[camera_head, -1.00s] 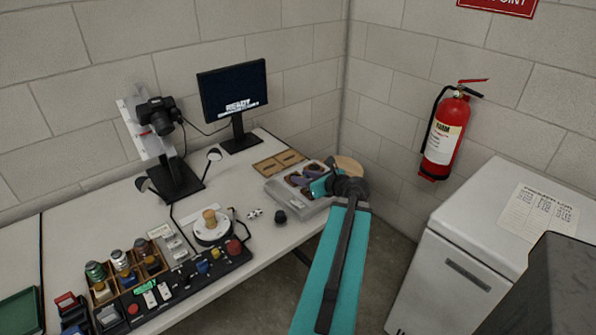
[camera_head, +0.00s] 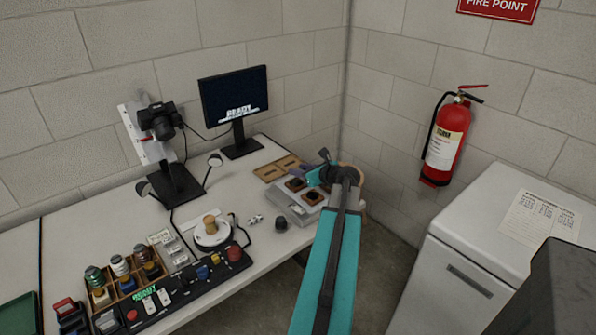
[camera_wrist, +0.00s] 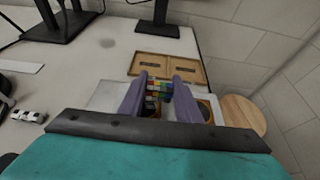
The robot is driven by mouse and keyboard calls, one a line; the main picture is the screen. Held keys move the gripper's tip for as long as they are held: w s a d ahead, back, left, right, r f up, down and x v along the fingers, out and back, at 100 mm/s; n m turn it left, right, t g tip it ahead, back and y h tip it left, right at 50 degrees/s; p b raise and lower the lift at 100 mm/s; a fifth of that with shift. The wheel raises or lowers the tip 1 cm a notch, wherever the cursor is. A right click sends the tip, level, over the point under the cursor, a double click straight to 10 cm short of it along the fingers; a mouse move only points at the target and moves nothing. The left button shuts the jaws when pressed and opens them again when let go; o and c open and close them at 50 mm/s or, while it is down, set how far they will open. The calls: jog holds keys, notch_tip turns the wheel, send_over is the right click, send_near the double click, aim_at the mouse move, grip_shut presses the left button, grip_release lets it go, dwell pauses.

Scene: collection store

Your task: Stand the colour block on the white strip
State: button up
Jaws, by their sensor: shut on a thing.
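The colour block (camera_wrist: 158,88), a small upright-looking piece with rows of coloured squares, sits between the two purple fingers of my gripper (camera_wrist: 158,92) in the wrist view. The gripper is shut on it. In the head view my gripper (camera_head: 298,170) is over the back of the grey tray; the block cannot be made out there. A white strip (camera_wrist: 22,67) lies flat on the table at the left of the wrist view, well apart from the block.
The grey tray (camera_head: 283,202) has dark inserts. A wooden slotted board (camera_wrist: 143,66) lies behind it. A monitor (camera_head: 235,95), camera stand (camera_head: 175,185), turntable (camera_head: 212,238) and small black-and-white object (camera_wrist: 28,116) stand leftward. A round wooden top (camera_wrist: 243,115) is at right.

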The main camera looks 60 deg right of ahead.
jog(key=shift+w+d+f, duration=0.2)
jog(key=shift+w+d, duration=1.1)
jog(key=shift+d, duration=0.3)
jog(key=shift+w+d+p, duration=0.3)
jog(key=shift+d+p, duration=0.05)
jog(key=shift+f, duration=1.8)
jog(key=shift+f, duration=0.1)
jog(key=o, duration=1)
